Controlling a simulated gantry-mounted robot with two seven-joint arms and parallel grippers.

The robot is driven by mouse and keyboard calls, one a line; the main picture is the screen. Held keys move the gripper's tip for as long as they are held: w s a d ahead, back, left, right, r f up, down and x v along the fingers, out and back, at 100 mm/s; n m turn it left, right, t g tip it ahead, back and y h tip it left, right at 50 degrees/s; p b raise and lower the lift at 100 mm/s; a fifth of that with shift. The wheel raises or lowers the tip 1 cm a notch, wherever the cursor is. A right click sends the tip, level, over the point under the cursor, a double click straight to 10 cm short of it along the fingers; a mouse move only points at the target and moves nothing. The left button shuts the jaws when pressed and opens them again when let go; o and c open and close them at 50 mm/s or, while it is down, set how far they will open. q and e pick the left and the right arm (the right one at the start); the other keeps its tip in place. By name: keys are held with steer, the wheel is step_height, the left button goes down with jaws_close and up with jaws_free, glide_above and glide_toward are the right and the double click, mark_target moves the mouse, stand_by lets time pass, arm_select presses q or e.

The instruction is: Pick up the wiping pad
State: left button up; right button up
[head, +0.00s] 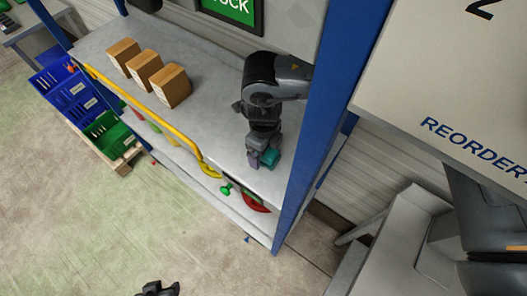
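A small teal block (269,157), which may be the wiping pad, shows at the near right end of the grey shelf top. A small purple piece (254,161) is beside it. My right gripper (262,156) points down over that end of the shelf, right at the teal block. Its hand partly covers the block, and I cannot tell whether the fingers are closed on it. My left gripper (160,289) is only partly in view at the bottom edge, away from the shelf; its fingers are not clear.
Several cardboard boxes (144,70) stand at the far left of the shelf (215,85). A yellow bar (155,92) runs along its front edge. A green knob (227,189) and a red part (255,203) are below. A blue post (318,120) stands close right of the arm.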

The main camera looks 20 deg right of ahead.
steer(key=shift+f, duration=0.1)
steer(key=c, duration=1.2)
arm_select(q)
steer(key=shift+d, duration=0.15)
arm_select(e)
steer(key=shift+o, duration=0.2)
arm_select(q)
steer(key=shift+r, duration=0.1)
